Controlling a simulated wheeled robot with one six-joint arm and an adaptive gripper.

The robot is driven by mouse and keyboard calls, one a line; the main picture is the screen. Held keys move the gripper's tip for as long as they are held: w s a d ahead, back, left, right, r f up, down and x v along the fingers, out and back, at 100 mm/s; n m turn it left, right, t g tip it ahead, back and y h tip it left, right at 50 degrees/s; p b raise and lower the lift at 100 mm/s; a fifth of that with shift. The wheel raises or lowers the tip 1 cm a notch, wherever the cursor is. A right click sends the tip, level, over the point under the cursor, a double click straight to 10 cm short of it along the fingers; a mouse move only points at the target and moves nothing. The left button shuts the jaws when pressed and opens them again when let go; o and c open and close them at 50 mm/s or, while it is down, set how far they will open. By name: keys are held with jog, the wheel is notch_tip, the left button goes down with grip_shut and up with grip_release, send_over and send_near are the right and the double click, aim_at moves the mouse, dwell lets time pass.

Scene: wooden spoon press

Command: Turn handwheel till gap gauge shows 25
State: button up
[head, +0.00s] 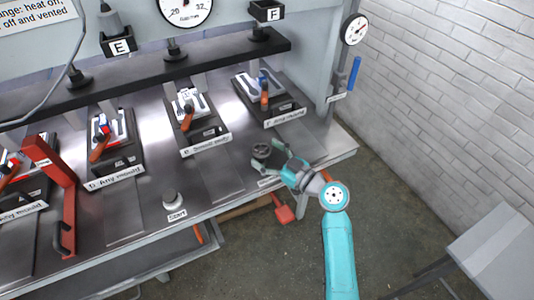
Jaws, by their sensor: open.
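The handwheel (262,150), a small dark round wheel, stands near the front right edge of the metal press table. My gripper (268,156) is open at the wheel, one finger on its near left side and the other on its right. I cannot tell whether the fingers touch it. The large white dial (186,8) at the top shows 20 and 32 and seems to be the gap gauge. Its top is cut off and its reading is not clear.
Moulds with orange handles stand in a row, including the rightmost mould (270,98). A START button (173,201) sits at the front. A red bracket (52,190) rises at left. A smaller gauge (354,29) and blue lever (354,73) are at right.

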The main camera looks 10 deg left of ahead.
jog(key=shift+a, duration=0.1)
jog(key=c, duration=0.9)
jog(key=shift+c, duration=0.2)
jog(key=shift+m+t, duration=0.3)
jog(key=shift+s+a+m+t+h, duration=0.15)
jog(key=shift+m+t+h, duration=0.7)
jog(key=shift+t+h, duration=0.2)
jog(key=shift+s+a+m+t+h, duration=0.1)
jog(key=shift+m+t+h, duration=0.75)
jog(key=shift+t+h, duration=0.15)
jog(key=shift+h, duration=0.25)
jog(key=shift+s+a+f+m+t+h, duration=0.15)
jog(key=shift+m+t+h, duration=0.6)
jog(key=shift+m+h, duration=0.45)
jog(key=shift+a+r+m+t+h, duration=0.15)
jog(key=shift+m+t+h, duration=0.65)
jog(key=shift+h, duration=0.7)
jog(key=shift+f, duration=0.1)
